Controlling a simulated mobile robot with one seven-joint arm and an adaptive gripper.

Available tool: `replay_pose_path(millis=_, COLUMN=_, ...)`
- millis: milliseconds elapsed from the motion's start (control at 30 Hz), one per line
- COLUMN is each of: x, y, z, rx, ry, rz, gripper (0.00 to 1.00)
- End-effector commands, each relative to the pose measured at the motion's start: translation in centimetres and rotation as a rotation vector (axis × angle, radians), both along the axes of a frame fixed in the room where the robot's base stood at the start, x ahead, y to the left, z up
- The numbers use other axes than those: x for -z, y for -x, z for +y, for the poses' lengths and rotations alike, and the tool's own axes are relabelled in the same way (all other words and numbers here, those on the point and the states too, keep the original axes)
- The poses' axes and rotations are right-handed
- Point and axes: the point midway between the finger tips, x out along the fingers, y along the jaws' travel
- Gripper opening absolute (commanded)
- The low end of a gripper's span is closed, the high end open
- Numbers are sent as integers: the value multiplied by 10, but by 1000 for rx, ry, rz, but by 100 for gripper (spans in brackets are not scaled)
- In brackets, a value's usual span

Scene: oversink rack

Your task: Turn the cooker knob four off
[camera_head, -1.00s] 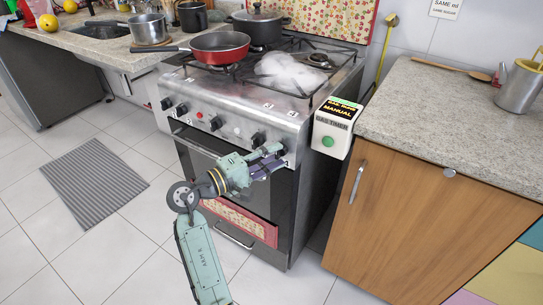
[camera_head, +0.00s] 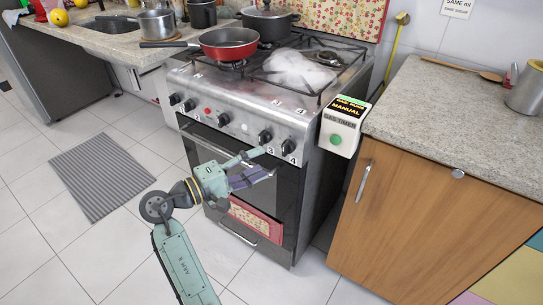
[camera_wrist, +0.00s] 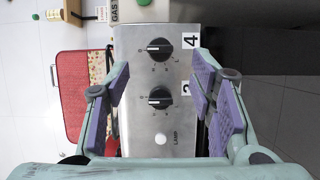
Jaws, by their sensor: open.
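Cooker knob four (camera_head: 287,146) is a black knob at the right end of the steel front panel, above a white "4" label. In the wrist view, knob four (camera_wrist: 159,49) is in the upper middle beside its "4" label, with its pointer bar roughly sideways. My gripper (camera_head: 267,163) is open and empty, in front of the panel and just left of and below knob four. In the wrist view, its purple-padded fingers (camera_wrist: 160,75) stand wide apart on either side of the panel, with no visible contact with either knob. Knob three (camera_wrist: 160,97) is nearer the palm; its label is partly covered.
A white gas timer box (camera_head: 341,127) sits just right of knob four. A red cloth (camera_head: 256,219) hangs on the oven door below my gripper. A red pan (camera_head: 228,43) and a dark pot (camera_head: 266,24) stand on the hob, with white smoke or foam (camera_head: 300,68) beside them.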

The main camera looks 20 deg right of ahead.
Motion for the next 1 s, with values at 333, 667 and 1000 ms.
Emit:
replay_pose_path(millis=333, x=0, y=12, z=44, rx=0, ry=0, rz=0, gripper=50)
replay_pose_path(millis=667, x=0, y=13, z=46, rx=0, ry=0, rz=0, gripper=50)
replay_pose_path(millis=1000, x=-11, y=-7, z=65, rx=-118, ry=-26, rz=-53, gripper=50)
